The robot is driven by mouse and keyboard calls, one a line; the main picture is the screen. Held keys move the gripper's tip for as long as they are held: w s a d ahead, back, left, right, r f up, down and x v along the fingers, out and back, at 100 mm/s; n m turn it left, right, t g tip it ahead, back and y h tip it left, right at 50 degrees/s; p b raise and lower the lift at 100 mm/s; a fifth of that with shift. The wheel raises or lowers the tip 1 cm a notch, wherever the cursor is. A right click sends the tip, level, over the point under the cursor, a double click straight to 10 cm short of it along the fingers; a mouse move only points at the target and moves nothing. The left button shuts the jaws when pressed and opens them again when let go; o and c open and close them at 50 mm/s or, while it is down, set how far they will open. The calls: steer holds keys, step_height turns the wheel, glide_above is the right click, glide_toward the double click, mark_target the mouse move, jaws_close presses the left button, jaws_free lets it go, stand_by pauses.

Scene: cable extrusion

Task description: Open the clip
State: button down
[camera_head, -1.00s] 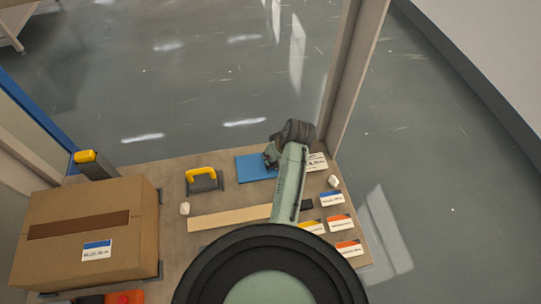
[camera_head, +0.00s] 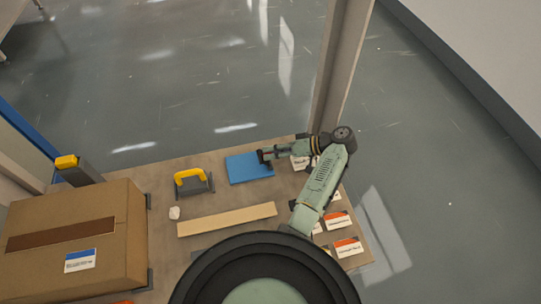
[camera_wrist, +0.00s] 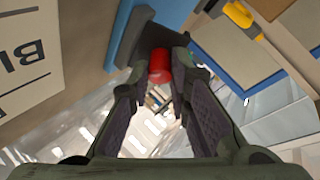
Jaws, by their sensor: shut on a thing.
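In the head view my gripper (camera_head: 266,157) is low at the right edge of a flat blue sheet (camera_head: 245,170) on the table. In the wrist view its two ridged fingers (camera_wrist: 160,75) stand some way apart, with a small rounded red piece (camera_wrist: 159,65) between their tips. A dark block (camera_wrist: 150,36) lies just beyond the red piece. The red piece may be part of the clip; its full shape is hidden by the fingers. It cannot be made out in the head view.
A yellow-handled grey fixture (camera_head: 192,182) stands left of the blue sheet. A long wooden strip (camera_head: 227,219) lies in front. A cardboard box (camera_head: 120,220) fills the left side. Printed cards (camera_head: 347,247) lie at the right. An upright post (camera_head: 335,80) rises behind my arm.

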steer(key=shift+d+f+y+b, duration=0.2)
steer(key=shift+d+y+b, duration=0.05)
steer(key=shift+y+b, duration=0.4)
steer(key=c, duration=1.5)
jaws_free()
steer(key=shift+r, duration=0.15)
step_height(320, 180, up, 10)
steer(key=shift+f, duration=0.1)
